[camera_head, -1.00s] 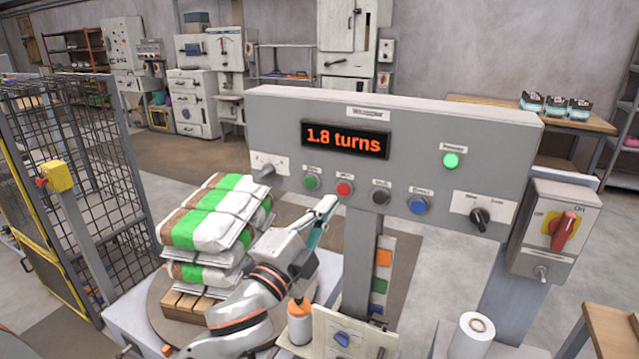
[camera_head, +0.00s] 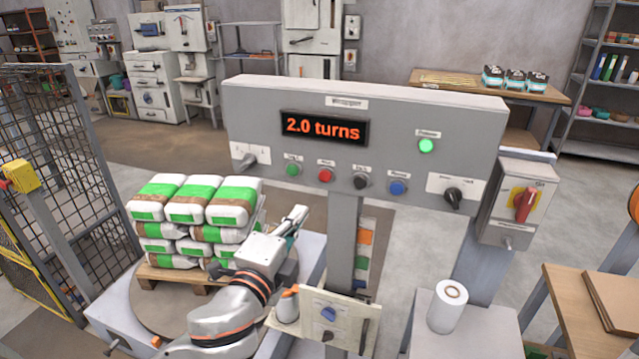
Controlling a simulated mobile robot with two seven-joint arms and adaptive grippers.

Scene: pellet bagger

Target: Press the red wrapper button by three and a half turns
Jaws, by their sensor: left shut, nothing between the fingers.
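The red button (camera_head: 326,175) is on the grey wrapper panel (camera_head: 440,130), between a green button (camera_head: 293,170) and a black one (camera_head: 361,182). The display (camera_head: 324,128) on the panel reads "2.0 turns". A green lamp (camera_head: 426,146) on the panel is lit. My left gripper (camera_head: 300,213) is shut and empty, below and left of the red button and apart from it. White, green and brown bags (camera_head: 195,200) are stacked on a wooden pallet (camera_head: 170,277) on the round turntable (camera_head: 145,310). My right gripper is not in view.
A blue button (camera_head: 397,187) and a black knob (camera_head: 453,196) are farther right on the panel. A red switch (camera_head: 525,205) is on a box at the right. A white roll (camera_head: 447,306) stands below. A mesh fence (camera_head: 75,170) is at the left.

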